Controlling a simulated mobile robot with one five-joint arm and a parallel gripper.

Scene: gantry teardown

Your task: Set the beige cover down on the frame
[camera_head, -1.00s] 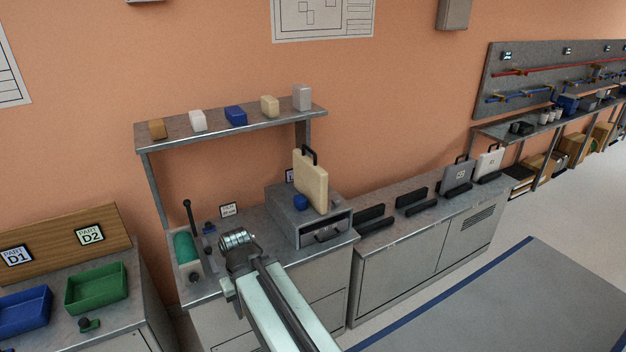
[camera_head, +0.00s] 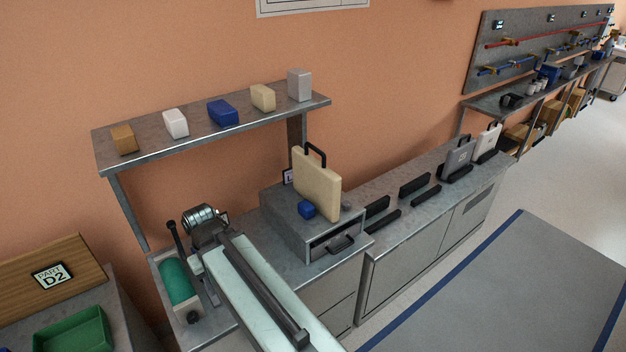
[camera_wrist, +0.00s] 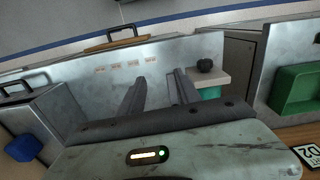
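The beige cover (camera_head: 316,186) is an upright flat panel with a black handle on top. The wrist view also has a tan piece with a black handle (camera_wrist: 117,44), which I cannot identify surely. I cannot tell which thing is the frame.
A shelf (camera_head: 190,128) with several small blocks stands above the bench. A green roller unit (camera_head: 176,281) is close to my arm. A green tray (camera_head: 75,332) is at lower left. Black rails and grey and white panels stand on the right bench. Grey floor (camera_head: 500,280) is open at right.

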